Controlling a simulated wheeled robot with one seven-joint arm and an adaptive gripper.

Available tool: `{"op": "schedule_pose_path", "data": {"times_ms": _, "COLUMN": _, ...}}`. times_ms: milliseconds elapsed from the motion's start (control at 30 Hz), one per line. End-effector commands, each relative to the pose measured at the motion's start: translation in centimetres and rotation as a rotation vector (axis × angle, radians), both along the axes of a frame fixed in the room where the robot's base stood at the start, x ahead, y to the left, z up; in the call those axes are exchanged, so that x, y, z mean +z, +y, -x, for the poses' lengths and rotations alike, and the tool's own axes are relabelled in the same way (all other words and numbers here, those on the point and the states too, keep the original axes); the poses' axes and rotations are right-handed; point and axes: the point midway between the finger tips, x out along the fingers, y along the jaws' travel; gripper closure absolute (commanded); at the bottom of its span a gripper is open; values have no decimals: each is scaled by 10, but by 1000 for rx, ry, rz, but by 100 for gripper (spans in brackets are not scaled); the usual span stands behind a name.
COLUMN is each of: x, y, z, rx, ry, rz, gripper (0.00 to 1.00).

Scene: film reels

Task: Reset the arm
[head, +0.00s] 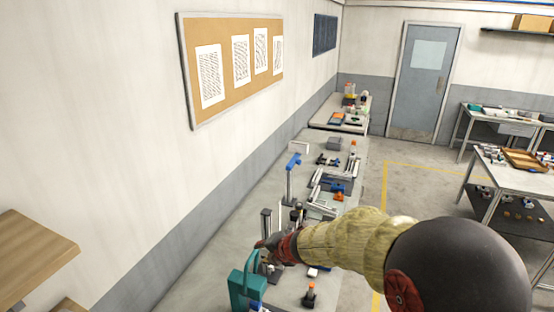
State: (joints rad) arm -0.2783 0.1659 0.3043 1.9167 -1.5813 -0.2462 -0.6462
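My arm comes in from the lower right of the head view, a dark rounded joint followed by a yellowish sleeved link. It stretches left over the near part of the long grey workbench (335,262). My gripper (262,249) is at its far end, small and dark, among the items on the bench. It is close to a teal block-like object (240,290). I cannot tell whether it touches anything, and its fingers are too small and cluttered to make out.
A blue-topped stand (291,175) and several tools and parts crowd the bench beyond my gripper. A small orange-topped item (309,295) stands near the front. A wooden shelf (30,252) juts out at left. Other tables (510,178) stand at right, with open floor (420,185) between.

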Motion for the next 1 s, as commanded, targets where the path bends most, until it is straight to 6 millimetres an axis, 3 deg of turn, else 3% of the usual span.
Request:
{"op": "schedule_pose_path", "data": {"times_ms": 167, "x": -15, "y": -46, "z": -9, "rx": -325, "ry": 71, "rz": -43, "gripper": 69}}
{"op": "schedule_pose_path", "data": {"times_ms": 267, "x": -19, "y": -87, "z": 2, "rx": -600, "ry": 128, "rz": -95, "gripper": 69}}
{"op": "schedule_pose_path", "data": {"times_ms": 367, "x": -19, "y": -131, "z": 26, "rx": -883, "ry": 172, "rz": -166, "gripper": 69}}
{"op": "schedule_pose_path", "data": {"times_ms": 500, "x": -27, "y": -193, "z": 85, "rx": -1302, "ry": 248, "rz": -298, "gripper": 69}}
{"op": "schedule_pose_path", "data": {"times_ms": 633, "x": -42, "y": -230, "z": 156, "rx": -1646, "ry": 338, "rz": -436, "gripper": 69}}
{"op": "schedule_pose_path", "data": {"times_ms": 800, "x": -65, "y": -244, "z": 237, "rx": -1948, "ry": 467, "rz": -605, "gripper": 69}}
{"op": "schedule_pose_path", "data": {"times_ms": 1000, "x": -95, "y": -238, "z": 308, "rx": -2141, "ry": 613, "rz": -792, "gripper": 69}}
